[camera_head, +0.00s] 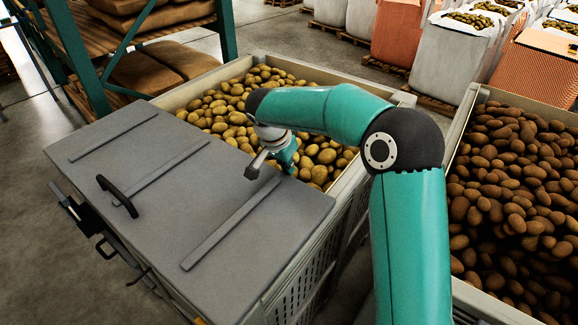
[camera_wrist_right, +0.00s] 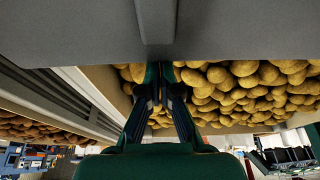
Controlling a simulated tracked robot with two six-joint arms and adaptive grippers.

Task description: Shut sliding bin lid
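The grey sliding lid (camera_head: 160,215) lies over the near left part of a potato bin (camera_head: 335,205). It has raised ribs and a black handle (camera_head: 117,196) near its left side. The far right part of the bin is open and shows yellow potatoes (camera_head: 310,155). My right gripper (camera_head: 287,160) points down at the lid's inner edge, over the potatoes. In the right wrist view the lid (camera_wrist_right: 80,30) fills the top, and the gripper's fingers (camera_wrist_right: 160,90) converge close together at its edge, with nothing seen between them. Contact with the lid is unclear. My left gripper is out of view.
A second bin of brown potatoes (camera_head: 520,180) stands at the right, with a narrow gap between the bins. A shelf with sacks (camera_head: 155,65) stands at the back left. Large filled bags (camera_head: 440,45) stand at the back right. Floor is clear at the left.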

